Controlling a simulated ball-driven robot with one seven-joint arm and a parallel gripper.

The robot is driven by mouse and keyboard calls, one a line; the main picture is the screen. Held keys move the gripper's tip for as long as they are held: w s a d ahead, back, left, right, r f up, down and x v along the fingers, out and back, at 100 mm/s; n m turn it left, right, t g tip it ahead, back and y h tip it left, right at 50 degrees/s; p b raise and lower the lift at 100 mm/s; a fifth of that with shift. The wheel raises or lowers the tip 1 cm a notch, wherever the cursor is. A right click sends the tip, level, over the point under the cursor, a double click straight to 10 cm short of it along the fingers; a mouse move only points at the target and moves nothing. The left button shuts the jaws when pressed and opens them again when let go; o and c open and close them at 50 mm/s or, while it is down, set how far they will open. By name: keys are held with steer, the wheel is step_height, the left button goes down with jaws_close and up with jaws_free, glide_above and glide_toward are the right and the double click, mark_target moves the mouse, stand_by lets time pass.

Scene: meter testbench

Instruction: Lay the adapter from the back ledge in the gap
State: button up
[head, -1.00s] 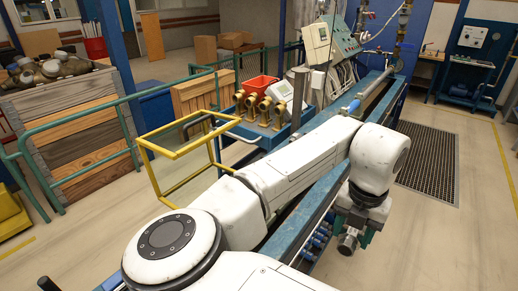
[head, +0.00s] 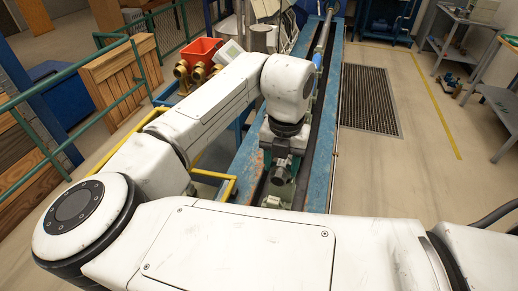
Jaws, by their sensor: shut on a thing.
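My gripper (head: 281,168) is in the head view above the blue bench (head: 333,110), pointing down. It is shut on a grey metal cylindrical piece, which looks like the adapter (head: 280,177). The fingers are small and partly hidden by the wrist. The gap itself is not clear to see, as my arm covers much of the bench line. A pipe (head: 326,32) runs along the bench at the far end.
A red bin (head: 203,50) and brass meters (head: 190,76) stand left of the bench, with a yellow frame (head: 213,177) nearer. Green railing (head: 103,98) runs at the left. The floor right of the bench is clear around a dark grate (head: 369,100).

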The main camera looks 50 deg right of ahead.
steer(key=shift+w+f, duration=0.1)
steer(key=shift+w, duration=0.05)
steer(key=shift+f, duration=0.15)
steer(key=shift+f+b, duration=2.2)
steer(key=shift+f, duration=0.4)
steer(key=shift+d+f, duration=0.1)
steer(key=shift+f, duration=0.3)
steer(key=shift+f+b, duration=1.1)
steer(key=shift+f, duration=0.25)
steer(key=shift+f, duration=0.35)
steer(key=o, duration=1.4)
